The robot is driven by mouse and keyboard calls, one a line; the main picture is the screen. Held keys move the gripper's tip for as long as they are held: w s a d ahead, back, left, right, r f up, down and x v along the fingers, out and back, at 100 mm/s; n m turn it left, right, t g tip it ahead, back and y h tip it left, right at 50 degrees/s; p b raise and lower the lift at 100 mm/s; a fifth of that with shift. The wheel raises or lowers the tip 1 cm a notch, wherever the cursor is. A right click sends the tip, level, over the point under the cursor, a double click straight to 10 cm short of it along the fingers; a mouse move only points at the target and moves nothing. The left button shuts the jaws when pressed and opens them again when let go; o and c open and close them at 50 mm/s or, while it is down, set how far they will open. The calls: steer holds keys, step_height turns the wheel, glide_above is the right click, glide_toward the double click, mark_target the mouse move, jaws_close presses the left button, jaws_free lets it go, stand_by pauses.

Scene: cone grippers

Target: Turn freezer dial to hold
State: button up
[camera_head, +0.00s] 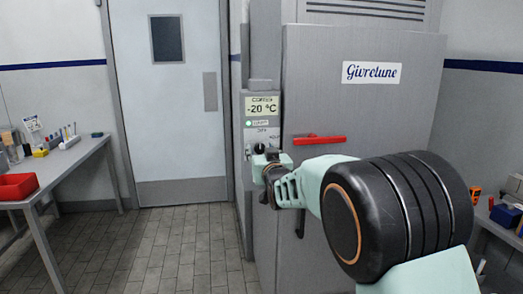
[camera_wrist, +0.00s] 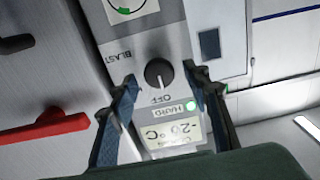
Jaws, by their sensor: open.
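The freezer dial (camera_wrist: 158,73) is a dark round knob on a grey control panel (camera_wrist: 160,40), seen upside down in the wrist view. A short label lies just below it, and "BLAST" is printed to its left. In the head view my gripper (camera_head: 262,158) is at the panel below the display and hides most of the dial. The display (camera_head: 262,107) reads -20 °C, with a green light below it.
A red handle (camera_head: 318,139) sticks out from the grey freezer door (camera_head: 350,100), right of the panel. A table (camera_head: 62,160) with a red bin (camera_head: 17,186) stands at left. The tiled floor between is clear.

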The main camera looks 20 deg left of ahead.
steer(key=c, duration=1.1)
steer(key=shift+c, duration=0.2)
steer(key=shift+f+m+b, duration=0.1)
steer(key=shift+m+b, duration=0.3)
steer(key=shift+b, duration=0.15)
steer(key=shift+w+d+f+m+b, duration=0.15)
steer(key=shift+m+b, duration=0.35)
steer(key=shift+b, duration=0.25)
steer(key=m+b, duration=0.2)
steer(key=b, duration=0.1)
steer(key=shift+m, duration=0.3)
steer(key=m+b, duration=0.3)
steer(key=shift+m+b, duration=1.75)
steer(key=shift+m, duration=0.55)
steer(key=shift+r, duration=0.2)
